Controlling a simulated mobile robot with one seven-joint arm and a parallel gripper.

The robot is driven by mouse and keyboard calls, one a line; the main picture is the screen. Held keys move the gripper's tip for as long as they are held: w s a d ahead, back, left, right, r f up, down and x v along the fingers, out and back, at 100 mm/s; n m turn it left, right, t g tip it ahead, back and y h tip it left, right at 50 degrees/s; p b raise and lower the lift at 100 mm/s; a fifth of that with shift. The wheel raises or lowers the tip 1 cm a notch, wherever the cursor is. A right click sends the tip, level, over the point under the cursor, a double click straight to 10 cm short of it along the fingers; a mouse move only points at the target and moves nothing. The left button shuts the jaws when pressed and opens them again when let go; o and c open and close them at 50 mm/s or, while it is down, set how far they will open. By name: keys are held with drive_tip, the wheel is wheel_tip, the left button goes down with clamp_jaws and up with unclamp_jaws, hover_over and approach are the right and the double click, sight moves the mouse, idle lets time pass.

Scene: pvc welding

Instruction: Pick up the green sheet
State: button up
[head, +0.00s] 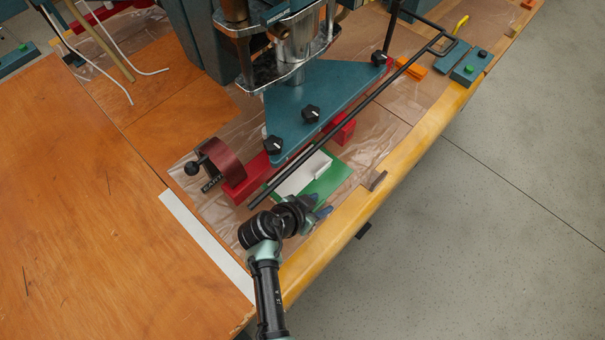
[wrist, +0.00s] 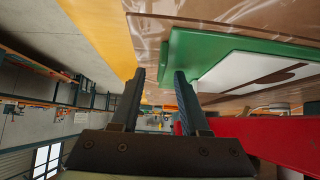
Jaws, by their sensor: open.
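The green sheet (head: 325,183) lies under the front of the blue press plate, with a white piece (head: 303,175) on top of it. In the wrist view the green sheet (wrist: 205,46) shows at the upper right, with the white piece (wrist: 240,70) against it. My gripper (head: 325,206) is at the near edge of the green sheet. In the wrist view my gripper (wrist: 159,76) is open, with nothing clearly between its fingers. The right finger appears close to the sheet's edge; I cannot tell whether they touch.
The blue press plate (head: 325,97) and a long black bar (head: 350,110) stand over the work area. A red bar (head: 240,190) lies beside the sheet, also large in the wrist view (wrist: 270,135). A yellow wooden edge (head: 400,160) borders the bench; open floor lies to the right.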

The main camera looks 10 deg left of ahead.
drive_tip(key=shift+c, duration=0.3)
clamp_jaws()
idle(1.2)
